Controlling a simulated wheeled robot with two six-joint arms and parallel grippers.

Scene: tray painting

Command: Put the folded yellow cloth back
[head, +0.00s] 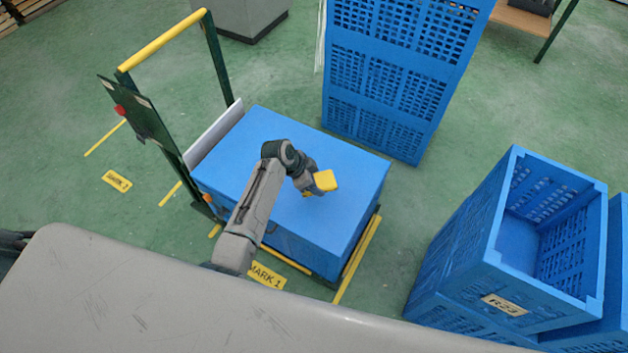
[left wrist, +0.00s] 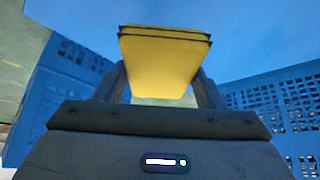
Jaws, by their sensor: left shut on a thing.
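The folded yellow cloth (head: 326,180) is in my left gripper (head: 314,187), over the blue top of the box (head: 270,130) on the cart. The left wrist view shows the cloth (left wrist: 160,62) as a thick folded pad with layered edges, between the two fingers of the left gripper (left wrist: 163,88), which is shut on it. I cannot tell whether the cloth touches the blue top or hangs just above it. My right gripper is not in view.
The cart has a yellow push handle (head: 160,41) at its left. A tall blue crate stack (head: 385,75) stands behind. Open blue crates, one labelled R23 (head: 470,240), stand at the right. Green floor (head: 400,200) is clear between them. Yellow floor tape marks the cart's place.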

